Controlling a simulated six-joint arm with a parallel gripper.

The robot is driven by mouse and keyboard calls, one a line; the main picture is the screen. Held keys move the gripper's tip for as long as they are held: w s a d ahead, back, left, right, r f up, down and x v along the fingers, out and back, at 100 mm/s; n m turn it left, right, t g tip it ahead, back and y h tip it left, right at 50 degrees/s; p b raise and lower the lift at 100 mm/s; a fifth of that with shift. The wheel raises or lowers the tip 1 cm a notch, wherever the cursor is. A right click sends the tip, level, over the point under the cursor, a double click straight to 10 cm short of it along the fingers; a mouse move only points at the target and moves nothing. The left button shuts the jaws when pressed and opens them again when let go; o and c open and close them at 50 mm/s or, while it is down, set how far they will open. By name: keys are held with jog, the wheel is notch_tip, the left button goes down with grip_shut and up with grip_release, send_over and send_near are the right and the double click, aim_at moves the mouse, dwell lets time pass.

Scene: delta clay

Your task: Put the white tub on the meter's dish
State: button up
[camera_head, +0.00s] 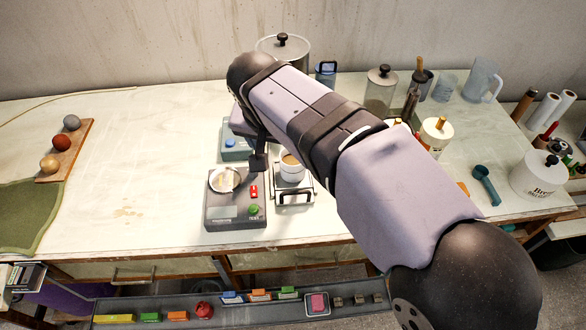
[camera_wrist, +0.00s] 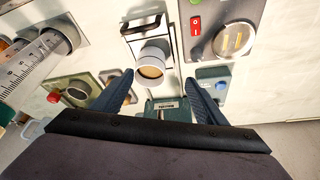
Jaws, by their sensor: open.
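The white tub (camera_head: 291,176), with tan contents, stands on a metal-framed tray (camera_head: 304,197) right of the meter. In the wrist view the tub (camera_wrist: 152,56) lies just beyond and between my fingertips. My gripper (camera_wrist: 160,78) is open and empty, with one dark finger on each side. In the head view only part of the gripper shows, behind my arm, near the tub. The meter (camera_head: 222,214) is a dark grey box with a red switch and a green button. Its round dish (camera_head: 215,180) is on top and looks empty; it also shows in the wrist view (camera_wrist: 234,40).
A teal device (camera_head: 234,155) with a blue button stands behind the meter. Pots, jars and a clear jug (camera_head: 482,79) crowd the back right. A wooden strip with balls (camera_head: 66,150) lies at left. The table's left middle is clear.

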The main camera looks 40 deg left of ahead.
aim_at(293, 160)
jog(key=shift+w+d+f+m, duration=0.25)
jog(key=shift+w+f+m, duration=0.05)
jog(key=shift+w+f, duration=0.55)
jog(key=shift+d+p+x, duration=0.15)
jog(key=shift+p+x, duration=0.25)
jog(key=shift+x, duration=0.55)
jog(key=shift+d+p+x, duration=0.15)
jog(key=shift+p+x, duration=0.2)
jog(key=shift+x, duration=1.35)
jog(key=shift+w, duration=0.1)
jog(key=shift+r, duration=0.1)
jog(key=c, duration=1.3)
jog(key=shift+c, duration=0.2)
